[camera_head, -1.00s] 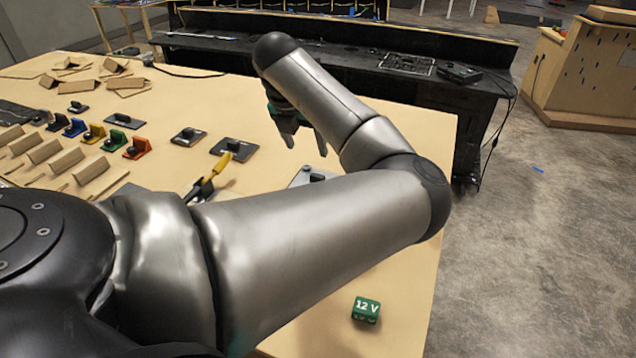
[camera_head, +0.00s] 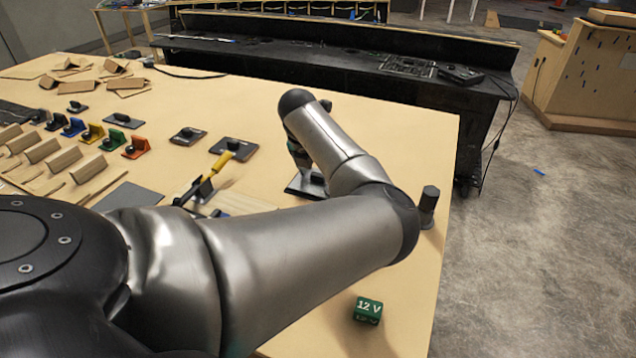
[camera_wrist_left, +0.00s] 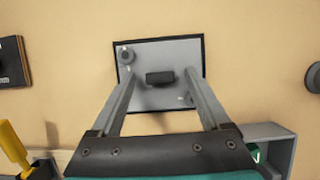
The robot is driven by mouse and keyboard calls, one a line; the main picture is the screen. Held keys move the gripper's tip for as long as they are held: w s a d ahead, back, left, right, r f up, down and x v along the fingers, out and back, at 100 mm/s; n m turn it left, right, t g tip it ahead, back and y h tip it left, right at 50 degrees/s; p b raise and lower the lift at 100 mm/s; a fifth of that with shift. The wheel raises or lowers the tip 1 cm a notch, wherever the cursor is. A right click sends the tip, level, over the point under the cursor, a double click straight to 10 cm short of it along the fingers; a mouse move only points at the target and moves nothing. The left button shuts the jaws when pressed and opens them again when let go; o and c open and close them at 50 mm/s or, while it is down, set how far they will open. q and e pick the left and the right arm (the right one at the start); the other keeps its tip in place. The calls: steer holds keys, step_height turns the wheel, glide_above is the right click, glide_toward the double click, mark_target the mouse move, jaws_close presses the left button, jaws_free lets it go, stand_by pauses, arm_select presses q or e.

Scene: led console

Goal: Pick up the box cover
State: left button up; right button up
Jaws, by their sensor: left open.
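The box cover is a grey rectangular plate with a dark edge and a black block handle; it lies flat on the table in the left wrist view (camera_wrist_left: 180,52). In the head view the cover (camera_head: 296,189) is partly hidden by my left arm. My left gripper (camera_wrist_left: 160,76) is open above it, with a finger on each side of the handle and gaps between. In the head view the gripper (camera_head: 303,160) shows only in part behind the forearm. I cannot tell its exact height over the handle. My right gripper is not in view.
A grey open box (camera_wrist_left: 283,143) shows at the lower right of the wrist view. A dark cylinder (camera_head: 428,199) stands near the table's right edge. A green 12 V block (camera_head: 367,310) lies in front. A yellow-handled tool (camera_head: 222,161) and dark plates (camera_head: 188,136) lie left.

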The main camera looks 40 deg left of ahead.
arm_select(q)
steer(key=shift+c, duration=0.2)
jaws_close()
stand_by(0.4)
